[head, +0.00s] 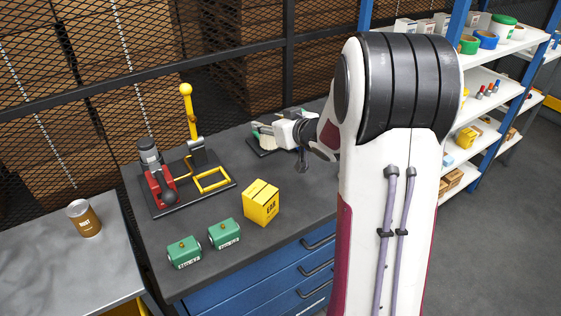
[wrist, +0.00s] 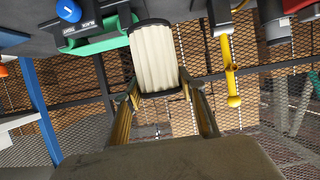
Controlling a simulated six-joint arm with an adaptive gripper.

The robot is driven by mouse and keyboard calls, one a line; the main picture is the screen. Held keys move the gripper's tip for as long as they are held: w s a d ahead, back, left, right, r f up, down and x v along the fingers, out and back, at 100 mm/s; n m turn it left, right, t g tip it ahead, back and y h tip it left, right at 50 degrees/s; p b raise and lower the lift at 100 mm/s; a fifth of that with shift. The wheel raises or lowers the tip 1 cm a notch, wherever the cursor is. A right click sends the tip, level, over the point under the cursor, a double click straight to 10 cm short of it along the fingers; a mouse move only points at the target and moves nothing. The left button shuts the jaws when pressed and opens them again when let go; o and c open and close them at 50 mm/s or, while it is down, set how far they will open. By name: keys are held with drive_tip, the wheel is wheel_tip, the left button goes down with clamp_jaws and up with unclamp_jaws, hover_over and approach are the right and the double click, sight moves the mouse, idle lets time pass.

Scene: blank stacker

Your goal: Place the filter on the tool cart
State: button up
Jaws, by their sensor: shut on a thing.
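The filter (wrist: 157,60) is a cream-white pleated cylinder with dark end rims. In the wrist view it sits between the two fingers of my gripper (wrist: 158,92), which is shut on it. In the head view the pale filter (head: 284,133) shows at the end of my gripper (head: 298,132), over the back of the dark-topped bench (head: 215,258) with blue drawers. A separate grey metal-topped surface (head: 60,262), apparently the tool cart, stands at the left with a gap to the bench. Its lower part is mostly out of view.
A brown can (head: 84,218) stands on the grey top; its front is bare. On the bench are a yellow box (head: 261,202), two green blocks (head: 184,252) (head: 224,234) and a press-like fixture (head: 188,180) with an upright yellow lever. Mesh fencing stands behind.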

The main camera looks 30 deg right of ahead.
sight(270, 144)
drive_tip(key=shift+f, duration=0.5)
drive_tip(key=shift+f, duration=3.1)
drive_tip(key=shift+f, duration=0.1)
drive_tip(key=shift+f, duration=1.8)
drive_tip(key=shift+f, duration=0.1)
drive_tip(key=o, duration=1.1)
